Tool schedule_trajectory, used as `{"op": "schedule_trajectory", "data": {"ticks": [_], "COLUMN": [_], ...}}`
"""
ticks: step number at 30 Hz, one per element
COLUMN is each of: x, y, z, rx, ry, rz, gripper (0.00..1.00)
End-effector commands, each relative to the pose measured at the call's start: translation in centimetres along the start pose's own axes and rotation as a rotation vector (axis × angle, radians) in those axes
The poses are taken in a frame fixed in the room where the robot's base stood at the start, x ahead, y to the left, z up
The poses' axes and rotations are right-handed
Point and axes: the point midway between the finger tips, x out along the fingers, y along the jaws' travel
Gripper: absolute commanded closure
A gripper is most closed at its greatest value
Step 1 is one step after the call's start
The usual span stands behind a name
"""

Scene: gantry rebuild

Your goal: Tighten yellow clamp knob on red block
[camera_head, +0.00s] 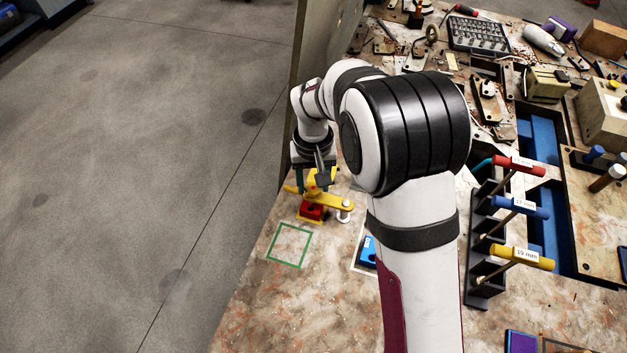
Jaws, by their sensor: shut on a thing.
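The red block (311,211) sits on the worn bench near its left edge, under a yellow clamp (330,201). The clamp's bar reaches right to a pale round post (345,209). The yellow knob (313,187) is above the red block, partly covered by my gripper (314,184). My gripper points down over the clamp, with its fingers at the knob, and is shut on it. The exact finger contact is small and partly hidden by the gripper body.
A green square outline (289,246) lies in front of the clamp. A blue block (368,252) shows partly behind my arm. A dark rack (484,250) holds red, blue and yellow-handled tools at right. Tools and parts clutter the back. Floor (150,180) lies beyond the left edge.

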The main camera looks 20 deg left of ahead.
Motion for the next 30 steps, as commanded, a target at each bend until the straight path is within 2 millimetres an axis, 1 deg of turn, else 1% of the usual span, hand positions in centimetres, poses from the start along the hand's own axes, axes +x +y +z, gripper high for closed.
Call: {"op": "schedule_trajectory", "data": {"ticks": [7,8,9,11,19,22,23,26,29,30], "x": [-0.1,-0.1,-0.1,-0.1,-0.1,-0.8,-1.3,-3.7,-7.0,-8.3], "y": [0.1,0.1,0.1,0.1,0.0,0.0,0.0,0.0,0.0,0.0], "z": [0.0,0.0,0.0,0.0,0.0,-0.1,-0.1,-0.1,-0.1,-0.1], "rx": [0.014,0.014,0.013,0.013,0.012,0.012,0.012,0.013,0.013,0.013], "ry": [0.001,0.001,0.001,0.001,0.0,0.002,0.003,0.006,0.007,0.008], "rz": [0.001,0.001,0.001,0.001,0.001,0.0,0.0,0.0,0.0,-0.001], "gripper": [1.0,0.46,0.39,0.3,0.3,0.3,0.3,0.3,0.3,0.3]}}
